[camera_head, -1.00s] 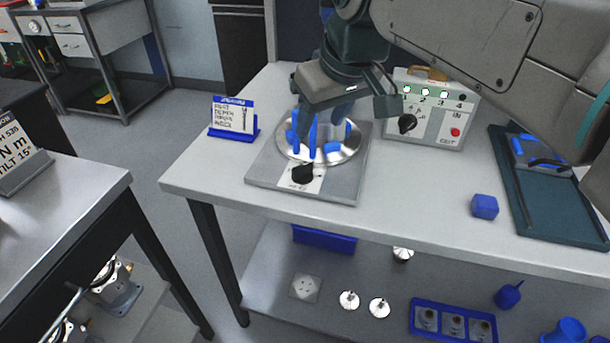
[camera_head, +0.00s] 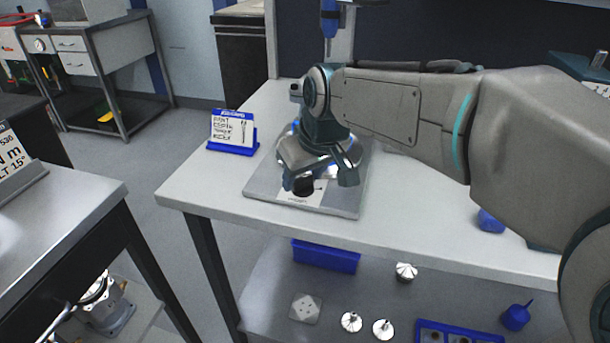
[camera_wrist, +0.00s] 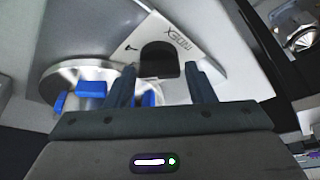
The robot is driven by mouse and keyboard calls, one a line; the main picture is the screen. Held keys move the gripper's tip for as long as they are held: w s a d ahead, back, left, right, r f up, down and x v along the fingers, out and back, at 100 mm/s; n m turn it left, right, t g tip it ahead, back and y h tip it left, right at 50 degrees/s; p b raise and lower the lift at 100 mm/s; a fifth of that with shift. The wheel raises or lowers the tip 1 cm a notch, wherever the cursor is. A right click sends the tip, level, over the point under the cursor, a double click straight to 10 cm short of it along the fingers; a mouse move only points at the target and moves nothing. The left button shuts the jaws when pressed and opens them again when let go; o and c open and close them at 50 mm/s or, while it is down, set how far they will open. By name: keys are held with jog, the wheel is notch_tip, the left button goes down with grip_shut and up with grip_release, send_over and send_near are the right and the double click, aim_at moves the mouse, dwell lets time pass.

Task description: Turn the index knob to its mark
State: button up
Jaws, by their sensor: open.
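The black index knob (camera_wrist: 159,62) sits on a pale label plate printed "INDEX" (camera_wrist: 179,38) in the wrist view. A small dark mark (camera_wrist: 131,47) is printed on the plate beside the knob. In the head view the knob (camera_head: 303,187) shows at the front of the grey base plate (camera_head: 335,207), partly below my gripper. My gripper (camera_wrist: 160,72) is open, with one finger on each side of the knob's near end. I cannot tell whether the fingers touch it. The round metal disc (camera_wrist: 62,77) with blue blocks lies beside the knob, mostly hidden in the head view.
A blue-framed sign (camera_head: 233,131) stands left of the base plate. A blue block (camera_head: 490,221) lies at the right, partly behind my arm. The lower shelf holds a blue bin (camera_head: 325,256) and metal parts. The bench front is clear.

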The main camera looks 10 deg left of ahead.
jog(key=c, duration=0.7)
jog(key=shift+m+h+p, duration=0.4)
jog(key=shift+m+p, duration=0.15)
jog(key=shift+m, duration=0.55)
jog(key=shift+a+m+t+h, duration=0.15)
jog(key=shift+m+t+h, duration=0.3)
jog(key=shift+m, duration=1.05)
jog(key=o, duration=0.7)
jog(key=shift+s, duration=0.1)
